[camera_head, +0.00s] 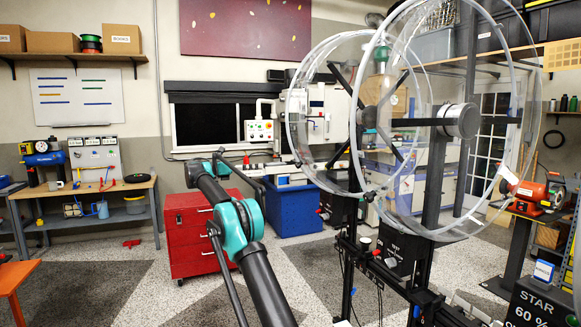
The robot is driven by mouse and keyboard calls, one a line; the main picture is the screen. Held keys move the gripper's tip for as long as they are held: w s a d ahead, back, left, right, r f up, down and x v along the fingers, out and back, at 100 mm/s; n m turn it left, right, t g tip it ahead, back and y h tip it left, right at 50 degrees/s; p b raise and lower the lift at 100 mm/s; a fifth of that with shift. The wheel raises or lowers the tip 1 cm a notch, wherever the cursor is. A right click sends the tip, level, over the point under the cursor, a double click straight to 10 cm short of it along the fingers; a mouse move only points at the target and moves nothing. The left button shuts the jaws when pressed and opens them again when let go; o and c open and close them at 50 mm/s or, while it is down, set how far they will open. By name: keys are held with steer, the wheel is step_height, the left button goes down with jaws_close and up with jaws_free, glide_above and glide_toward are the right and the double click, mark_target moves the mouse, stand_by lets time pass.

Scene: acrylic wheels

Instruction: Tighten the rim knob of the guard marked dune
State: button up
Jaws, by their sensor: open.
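Two large clear acrylic wheel-shaped rings stand upright at the right, a left one (296,125) and a right one (521,75), overlapping in the picture. Dark arms and a grey hub (461,121) show through them. I cannot tell which clear parts are guards, and no dune mark is readable. My arm with teal joints reaches up left of the rings; I cannot make out my gripper.
A dark stand with a black box (400,246) carries the rings. A red drawer cabinet (196,235) and a blue bin (291,208) stand behind my arm. A black STAR 60 % sign (540,306) is at lower right. Speckled floor (110,275) is open at left.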

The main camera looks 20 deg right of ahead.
mark_target(298, 165)
steer(key=d, duration=0.5)
steer(key=s+d, duration=0.1)
steer(key=d, duration=1)
steer(key=shift+s+d, duration=0.3)
steer(key=shift+d, duration=0.05)
jaws_close()
